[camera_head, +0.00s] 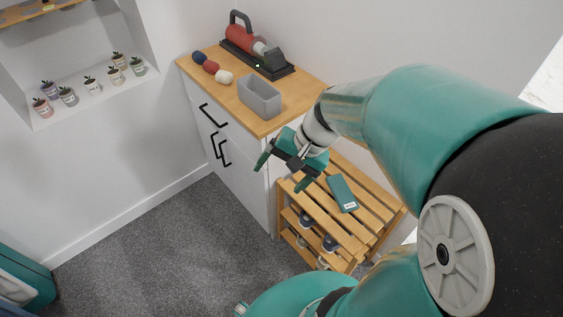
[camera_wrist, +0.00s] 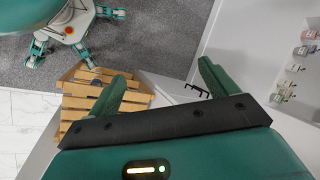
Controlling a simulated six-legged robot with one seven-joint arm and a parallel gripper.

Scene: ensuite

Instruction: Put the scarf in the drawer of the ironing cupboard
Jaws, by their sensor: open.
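A flat, folded teal item with a white label (camera_head: 342,193), which looks like the scarf, lies on the slatted wooden rack (camera_head: 372,193). The white cupboard (camera_head: 246,185) with a wooden top stands beside the rack. Its drawer (camera_head: 228,122) has a black handle and looks shut. My gripper (camera_head: 283,172) is open and empty, in front of the cupboard's near corner and left of the teal item, apart from it. In the wrist view my two fingers (camera_wrist: 163,75) are spread, with the rack (camera_wrist: 76,103) beyond the left one. The teal item cannot be made out there.
On the cupboard top are a grey bin (camera_head: 260,97), a red and black appliance on a dark base (camera_head: 258,55) and three small rolls (camera_head: 210,67). Shoes (camera_head: 329,243) sit on the rack's lower shelves. Grey carpet (camera_head: 150,250) before the cupboard is clear.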

